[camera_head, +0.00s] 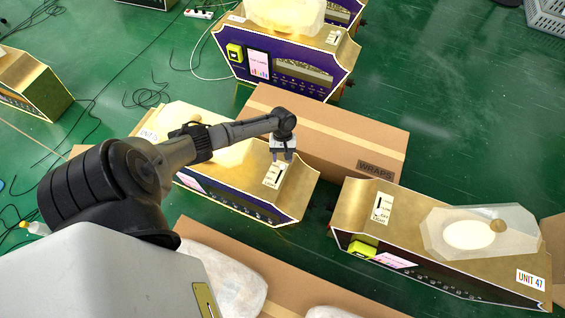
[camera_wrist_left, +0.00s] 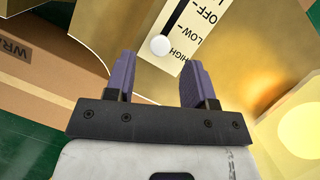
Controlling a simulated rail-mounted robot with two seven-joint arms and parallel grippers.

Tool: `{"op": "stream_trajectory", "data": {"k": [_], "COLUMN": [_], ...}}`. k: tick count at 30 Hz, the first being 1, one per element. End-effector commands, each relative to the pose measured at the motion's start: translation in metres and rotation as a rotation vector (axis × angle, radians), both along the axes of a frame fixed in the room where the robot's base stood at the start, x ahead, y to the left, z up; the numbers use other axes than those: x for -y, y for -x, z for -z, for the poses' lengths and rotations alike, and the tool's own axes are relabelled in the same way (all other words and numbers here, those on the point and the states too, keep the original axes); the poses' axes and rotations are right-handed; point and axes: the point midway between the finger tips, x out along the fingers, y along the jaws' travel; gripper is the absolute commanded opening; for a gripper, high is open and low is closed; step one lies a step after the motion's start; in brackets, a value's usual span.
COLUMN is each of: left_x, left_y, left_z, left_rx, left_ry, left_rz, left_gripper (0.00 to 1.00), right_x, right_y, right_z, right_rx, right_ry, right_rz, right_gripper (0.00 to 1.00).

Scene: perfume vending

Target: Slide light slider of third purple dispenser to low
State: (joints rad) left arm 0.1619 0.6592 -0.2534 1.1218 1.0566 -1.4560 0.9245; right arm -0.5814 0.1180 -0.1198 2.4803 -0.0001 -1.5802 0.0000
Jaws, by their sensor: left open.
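The dispenser under my left arm is a gold-topped box with a dark purple front (camera_head: 235,203). Its light slider panel (camera_head: 272,176) is a small white plate on the gold top. In the left wrist view the panel (camera_wrist_left: 197,32) reads OFF, LOW and HIGH, and the round white slider knob (camera_wrist_left: 160,45) sits at the HIGH end of the black slot. My left gripper (camera_head: 282,157) is open above the panel in the head view. In the left wrist view its two purple fingers (camera_wrist_left: 161,70) are apart and empty, with the knob just beyond the gap between them.
A cardboard box marked WRAPS (camera_head: 350,140) lies right behind this dispenser. Another purple dispenser (camera_head: 285,70) stands at the back, and one labelled UNIT 47 (camera_head: 470,268) at the right. Cables (camera_head: 150,95) lie on the green floor. An open carton (camera_head: 275,275) is in front.

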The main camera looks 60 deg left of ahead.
Motion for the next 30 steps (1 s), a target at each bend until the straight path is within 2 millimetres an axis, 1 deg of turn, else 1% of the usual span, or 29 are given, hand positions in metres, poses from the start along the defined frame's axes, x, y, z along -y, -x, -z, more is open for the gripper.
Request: {"op": "stream_trajectory", "data": {"k": [1,7,12,21,23,30], "left_x": [0.003,0.01,0.012,0.012,0.012,0.012], "left_y": [0.002,0.006,0.007,0.007,0.007,0.007], "left_z": [0.01,0.027,0.032,0.033,0.033,0.033], "left_rx": [-0.002,-0.002,-0.001,-0.001,-0.001,0.0], "left_ry": [0.001,0.0,-0.001,-0.001,-0.001,0.0], "left_rz": [0.0,0.001,0.002,0.002,0.002,0.001], "left_gripper": [0.5,0.5,0.5,0.5,0.46,0.23], "right_x": [0.0,-0.001,-0.001,0.001,0.001,0.002], "right_y": [0.0,-0.001,-0.001,-0.001,-0.001,-0.001], "right_z": [0.006,0.013,0.015,0.015,0.015,0.015], "right_rx": [0.001,0.001,0.002,0.001,0.002,0.001], "right_ry": [-0.001,-0.004,-0.003,0.003,0.005,0.008], "right_rz": [0.001,0.002,0.002,-0.002,-0.004,-0.005], "right_gripper": [0.43,0.43,0.43,0.43,0.43,0.43]}}
